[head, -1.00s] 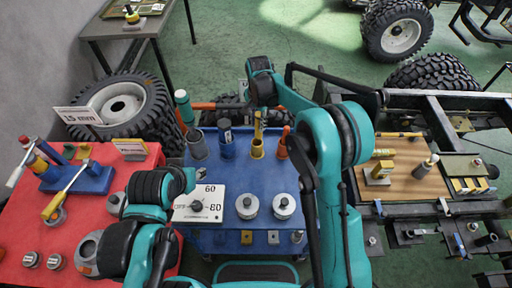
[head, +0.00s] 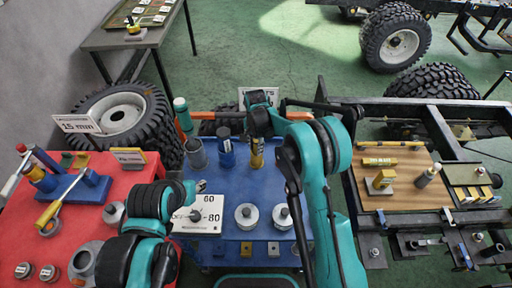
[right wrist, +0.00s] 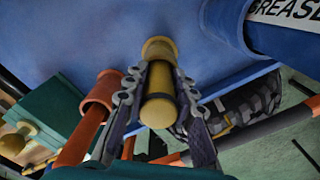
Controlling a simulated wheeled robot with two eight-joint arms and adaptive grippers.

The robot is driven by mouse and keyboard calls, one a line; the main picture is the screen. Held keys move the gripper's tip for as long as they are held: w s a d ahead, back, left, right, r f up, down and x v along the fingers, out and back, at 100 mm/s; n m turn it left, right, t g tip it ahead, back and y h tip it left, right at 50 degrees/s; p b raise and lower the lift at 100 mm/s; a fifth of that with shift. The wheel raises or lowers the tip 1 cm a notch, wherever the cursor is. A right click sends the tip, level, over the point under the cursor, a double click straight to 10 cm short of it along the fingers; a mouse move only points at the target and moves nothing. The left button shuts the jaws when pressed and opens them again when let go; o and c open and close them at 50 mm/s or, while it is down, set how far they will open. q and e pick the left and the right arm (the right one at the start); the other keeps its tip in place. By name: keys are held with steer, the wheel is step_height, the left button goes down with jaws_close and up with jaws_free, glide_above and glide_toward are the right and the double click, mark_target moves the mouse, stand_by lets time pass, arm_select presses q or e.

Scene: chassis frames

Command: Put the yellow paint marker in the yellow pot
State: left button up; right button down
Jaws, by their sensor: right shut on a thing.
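The yellow pot (head: 257,160) stands upright on the blue table top, right of a dark blue pot. My right gripper (head: 257,134) is directly over it, fingers down. In the right wrist view the fingers (right wrist: 163,98) are shut on the yellow paint marker (right wrist: 159,110), a yellow cylinder with a dark band. Its far end lines up with the yellow pot (right wrist: 158,48); I cannot tell how deep it sits inside. My left gripper (head: 197,187) is by the white dial card, too unclear to tell its jaws.
A dark blue pot (head: 227,153) and grey pot (head: 197,154) stand to the left. An orange pot (right wrist: 103,90) holding an orange rod is close beside my fingers.

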steer(key=shift+f, duration=0.15)
steer(key=c, duration=1.3)
jaws_free()
steer(key=shift+o, duration=0.2)
